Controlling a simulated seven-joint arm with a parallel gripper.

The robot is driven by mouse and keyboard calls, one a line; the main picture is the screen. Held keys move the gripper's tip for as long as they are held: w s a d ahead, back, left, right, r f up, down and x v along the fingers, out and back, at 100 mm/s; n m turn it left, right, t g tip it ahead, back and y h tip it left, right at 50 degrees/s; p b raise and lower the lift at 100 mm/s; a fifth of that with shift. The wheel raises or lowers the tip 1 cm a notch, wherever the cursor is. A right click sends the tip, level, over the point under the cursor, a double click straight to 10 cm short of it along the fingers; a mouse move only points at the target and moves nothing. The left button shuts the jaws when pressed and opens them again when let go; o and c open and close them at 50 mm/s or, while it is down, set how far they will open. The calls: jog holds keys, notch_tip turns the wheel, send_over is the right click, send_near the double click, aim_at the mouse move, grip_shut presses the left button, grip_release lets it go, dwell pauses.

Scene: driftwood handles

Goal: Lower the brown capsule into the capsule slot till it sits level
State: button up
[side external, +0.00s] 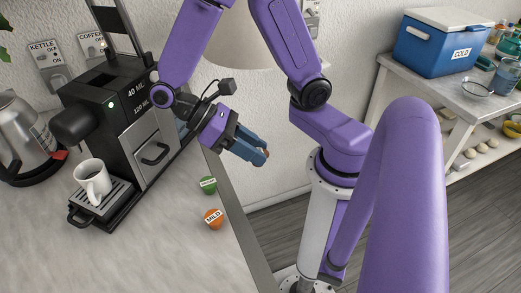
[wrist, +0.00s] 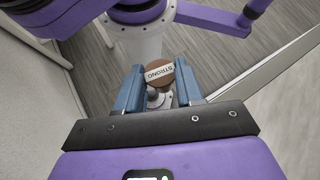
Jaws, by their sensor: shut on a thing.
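My gripper (side external: 259,157) is shut on a brown capsule and holds it in the air past the counter's right edge, over the floor side. In the wrist view the brown capsule (wrist: 159,74), labelled STRONG, sits between the blue fingertips of the gripper (wrist: 160,88). In the side view the fingers hide most of it. The black coffee machine (side external: 98,95) stands on the counter to the left of my gripper, with a silver front panel and handle (side external: 154,154). I cannot make out the capsule slot in either view.
A green capsule (side external: 208,185) and an orange capsule labelled MILD (side external: 214,218) lie on the counter (side external: 165,245) near its right edge. A white mug (side external: 92,180) stands on the machine's drip tray. A kettle (side external: 25,135) is at far left. The front counter is clear.

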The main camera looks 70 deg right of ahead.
jog(key=w+a+r+n+t+h, duration=0.3)
jog(key=w+a+r+n+t, duration=0.35)
jog(key=n+t, duration=0.45)
jog(key=w+a+r+n+t+h, duration=0.3)
jog(key=w+a+r+n+t, duration=0.5)
jog(key=n, duration=0.5)
jog(key=w+d+r+n+t+y, duration=0.4)
jog(key=w+r, duration=0.4)
jog(key=w, duration=0.2)
jog(key=shift+w+d+r+t+y, duration=0.2)
jog(key=shift+w+d+t+y, duration=0.25)
jog(key=shift+d, duration=0.85)
jog(key=shift+s+f, duration=0.1)
jog(key=shift+s, duration=0.05)
jog(key=shift+f, duration=2.55)
